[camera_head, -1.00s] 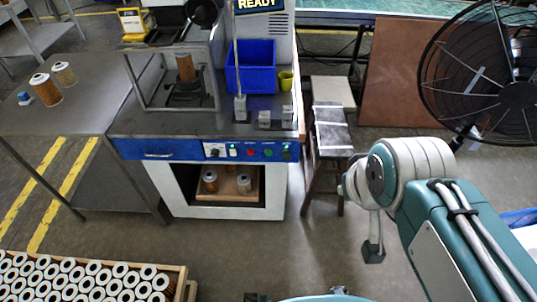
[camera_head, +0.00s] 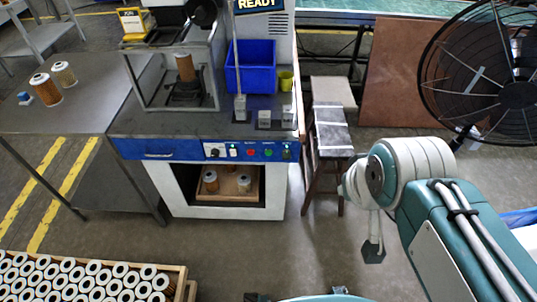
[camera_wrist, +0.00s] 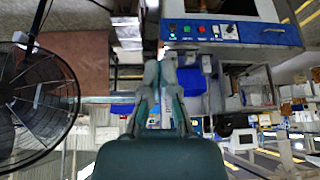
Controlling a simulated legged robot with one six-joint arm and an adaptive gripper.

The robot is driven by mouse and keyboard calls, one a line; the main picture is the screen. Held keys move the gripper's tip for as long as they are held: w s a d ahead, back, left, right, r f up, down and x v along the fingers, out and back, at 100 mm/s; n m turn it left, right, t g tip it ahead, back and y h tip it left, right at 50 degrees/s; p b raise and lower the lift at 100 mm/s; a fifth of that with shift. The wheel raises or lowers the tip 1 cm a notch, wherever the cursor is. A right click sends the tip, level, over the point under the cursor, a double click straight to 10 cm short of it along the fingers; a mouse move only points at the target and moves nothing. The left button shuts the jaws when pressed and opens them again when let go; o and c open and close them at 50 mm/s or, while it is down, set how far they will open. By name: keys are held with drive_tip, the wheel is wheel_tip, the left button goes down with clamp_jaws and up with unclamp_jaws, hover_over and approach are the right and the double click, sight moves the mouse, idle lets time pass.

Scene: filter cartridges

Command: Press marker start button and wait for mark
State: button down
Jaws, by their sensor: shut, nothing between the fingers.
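The marker machine has a blue front panel (camera_head: 190,150) with a row of controls. These include a dial (camera_head: 213,151), a red button (camera_head: 251,153) and a green button (camera_head: 268,153). The panel also shows upside down at the top of the wrist view (camera_wrist: 250,34). A filter cartridge (camera_head: 185,67) stands upright in the machine's frame. A sign at the top reads READY (camera_head: 262,5). My gripper (camera_wrist: 160,72) is shut and empty in the wrist view, apart from the panel. In the head view my arm is at the right, clear of the machine.
A blue bin (camera_head: 250,66) and a yellow-green cup (camera_head: 286,81) stand on the machine top. A stool (camera_head: 333,135) stands right of the machine. A fan (camera_head: 490,75) is at far right. A crate of cartridges (camera_head: 180,280) is at lower left.

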drive_tip(key=shift+w, duration=0.1)
drive_tip(key=w+a+f+n+t, duration=0.1)
drive_tip(key=w+f+t, duration=0.1)
drive_tip(key=w+f, duration=0.75)
drive_tip(key=w+a+f+n+t, duration=0.15)
drive_tip(key=w+f, duration=0.25)
drive_tip(key=w, duration=1.1)
drive_tip(key=y, duration=0.3)
approach(269, 153)
drive_tip(key=v, duration=0.5)
drive_tip(key=s+a+f+n+t+y, duration=0.1)
drive_tip(key=a+f+y, duration=0.2)
drive_tip(key=f, duration=0.7)
drive_tip(key=shift+s+a+y, duration=0.3)
drive_tip(key=shift+a+y, duration=0.1)
drive_tip(key=shift+a, duration=0.4)
drive_tip(key=shift+w+f, duration=0.1)
drive_tip(key=shift+f, duration=0.05)
drive_tip(key=shift+n, duration=0.25)
drive_tip(key=shift+w+d, duration=0.2)
drive_tip(key=shift+w, duration=1.95)
drive_tip(key=shift+w+d, duration=0.2)
drive_tip(key=shift+w, duration=1.95)
drive_tip(key=shift+w, duration=0.1)
